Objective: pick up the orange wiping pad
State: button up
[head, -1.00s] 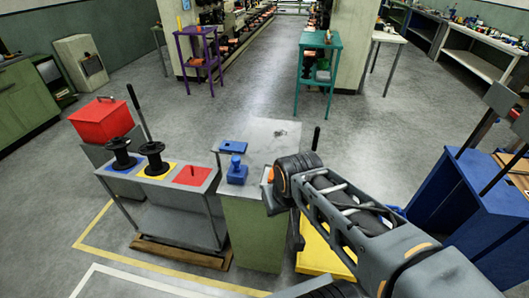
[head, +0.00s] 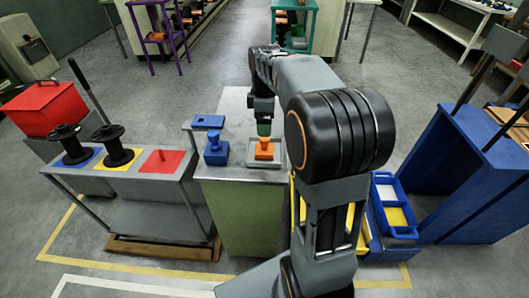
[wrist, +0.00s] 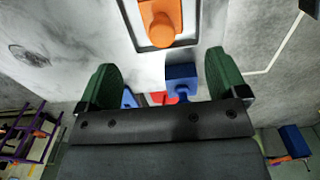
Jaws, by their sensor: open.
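The orange wiping pad (head: 264,146), a flat block with a knob on top, sits in a shallow pale tray (head: 277,161) on the grey top of a green cabinet (head: 240,215). It also shows at the top edge of the wrist view (wrist: 161,18), partly cut off. My gripper (head: 264,128) is above and just behind the pad in the head view. Its two green fingers are wide apart and empty in the wrist view (wrist: 162,80). The pad appears beyond the fingertips, not between them. The exact height gap is hard to tell.
A blue knobbed block (head: 216,150) and a flat blue piece (head: 209,122) are left of the tray. A side stand with black spools (head: 112,146) and a red plate (head: 162,161) is farther left. Blue bins (head: 394,208) and a blue cart (head: 460,170) are at right.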

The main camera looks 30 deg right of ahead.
aim_at(264, 143)
notch_tip(264, 143, down, 10)
jog(key=shift+a+f+b, duration=0.15)
jog(key=shift+f+b, duration=0.1)
jog(key=shift+b, duration=0.6)
jog(key=shift+c, duration=0.3)
jog(key=c, duration=1)
jog(key=shift+r, duration=0.55)
jog(key=shift+c, duration=0.2)
notch_tip(264, 143, up, 2)
jog(key=shift+r+p, duration=0.25)
jog(key=shift+p, duration=0.15)
jog(key=w+a+r+p, duration=0.2)
jog(key=w+r+p, duration=0.2)
jog(key=w+r, duration=0.5)
jog(key=shift+w+a+r, duration=0.25)
jog(key=shift+w+a, duration=0.05)
jog(key=shift+w, duration=2)
